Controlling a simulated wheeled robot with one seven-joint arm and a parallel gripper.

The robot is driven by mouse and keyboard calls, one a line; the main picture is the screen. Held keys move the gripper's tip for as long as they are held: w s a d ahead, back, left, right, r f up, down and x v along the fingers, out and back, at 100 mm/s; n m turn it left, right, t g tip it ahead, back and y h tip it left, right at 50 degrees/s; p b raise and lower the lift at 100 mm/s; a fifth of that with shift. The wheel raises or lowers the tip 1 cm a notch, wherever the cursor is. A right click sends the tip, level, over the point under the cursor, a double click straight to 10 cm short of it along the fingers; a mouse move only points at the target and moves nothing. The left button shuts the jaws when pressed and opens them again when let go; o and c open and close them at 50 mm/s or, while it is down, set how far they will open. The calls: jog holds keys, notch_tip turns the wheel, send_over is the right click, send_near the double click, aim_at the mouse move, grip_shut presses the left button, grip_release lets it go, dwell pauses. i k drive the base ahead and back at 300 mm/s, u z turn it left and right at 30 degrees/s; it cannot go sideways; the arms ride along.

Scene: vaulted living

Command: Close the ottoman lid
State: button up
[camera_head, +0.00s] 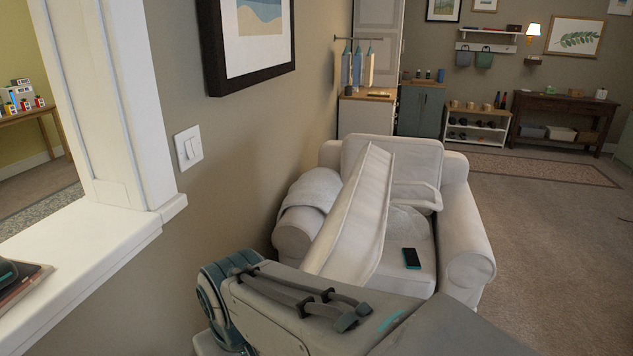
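A white upholstered panel (352,215), which looks like the ottoman lid, stands raised and steeply tilted in front of the white armchair. Its lower edge is hidden behind my grey arm, and so is most of the ottoman's body. I cannot see the hinge or how far the lid is open. My arm crosses the bottom of the view in front of the lid. My gripper is not in view, so I cannot tell where it is relative to the lid.
The white armchair (466,237) holds a dark phone (411,258) on its seat. A wall with a light switch (188,147) and a white ledge (75,275) are close on the left. Open carpet (555,250) lies to the right.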

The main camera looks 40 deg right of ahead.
aim_at(347, 248)
jog(key=k, duration=0.9)
jog(key=u, duration=1)
jog(key=i, duration=0.75)
jog(key=z, duration=2.6)
jog(key=i, duration=0.5)
jog(key=z, duration=0.3)
jog(key=k, duration=0.2)
jog(key=u, duration=0.1)
